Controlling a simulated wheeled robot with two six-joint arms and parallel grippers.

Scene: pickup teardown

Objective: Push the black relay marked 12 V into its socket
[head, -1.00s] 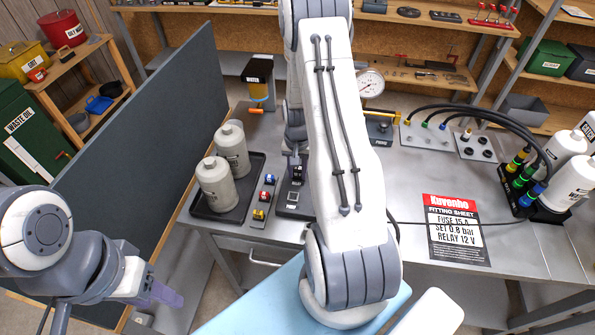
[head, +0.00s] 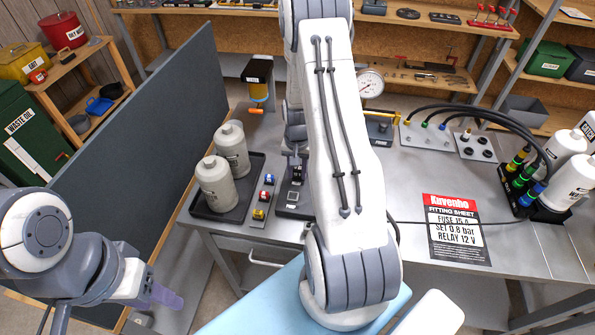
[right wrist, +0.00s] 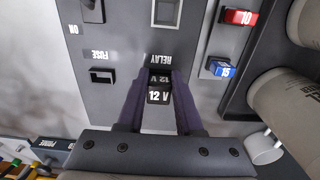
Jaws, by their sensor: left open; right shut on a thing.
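The black relay (right wrist: 158,95) marked 12 V is held between the two purple fingers of my right gripper (right wrist: 158,98) in the right wrist view. It is over the relay position, beside the RELAY label on the grey panel (right wrist: 130,40). The relay and fingers hide the relay socket, and I cannot tell how deep the relay sits. In the head view my right gripper (head: 295,166) is over the far part of the panel, partly hidden by my arm. My left gripper (head: 160,295) is open and empty, low at the left, away from the bench.
Red and blue fuses, 10 (right wrist: 238,17) and 15 (right wrist: 219,69), stand beside the panel. The fuse socket (right wrist: 102,75) is left of the relay. Cream filters (head: 217,183) stand in a black tray close by. A fitting sheet (head: 456,230) lies on the right of the bench.

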